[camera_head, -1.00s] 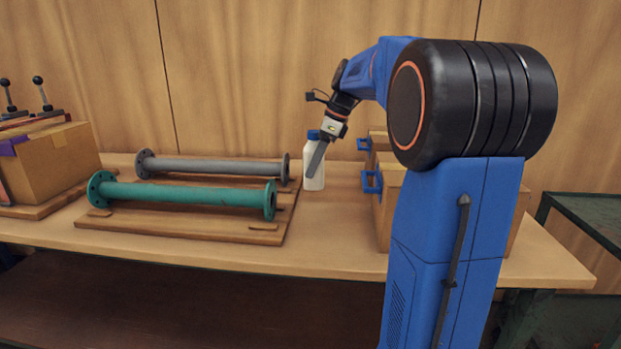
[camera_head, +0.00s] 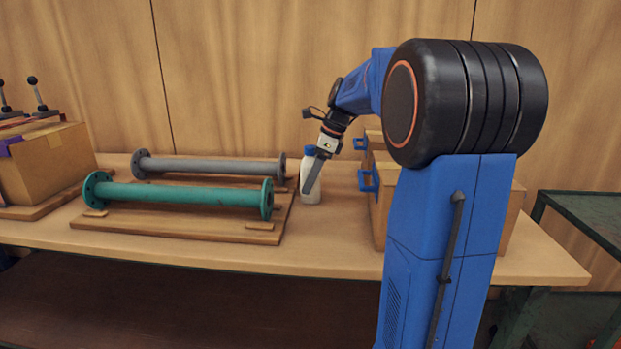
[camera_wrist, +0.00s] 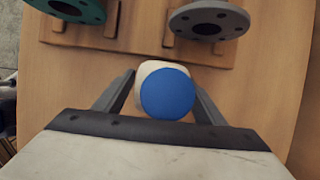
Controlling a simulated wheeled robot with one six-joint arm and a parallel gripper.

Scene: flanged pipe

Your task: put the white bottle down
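The white bottle (camera_head: 312,190) with a blue cap stands close to upright at the middle of the table, right of the pipes. My gripper (camera_head: 308,187) reaches down to it from the upper right, with its fingers around the bottle. In the wrist view, the round blue cap (camera_wrist: 167,93) faces me and hides most of the white body (camera_wrist: 147,68). My gripper's fingers (camera_wrist: 164,88) lie along both sides of the bottle and look shut on it. The bottle's base is at or very near the tabletop; I cannot tell whether it touches.
A grey flanged pipe (camera_head: 210,168) and a green flanged pipe (camera_head: 180,194) lie on a wooden board (camera_head: 180,231) to the left. Boxes with blue handles (camera_head: 368,181) stand close on the right. The table (camera_head: 325,240) is clear in front of the bottle.

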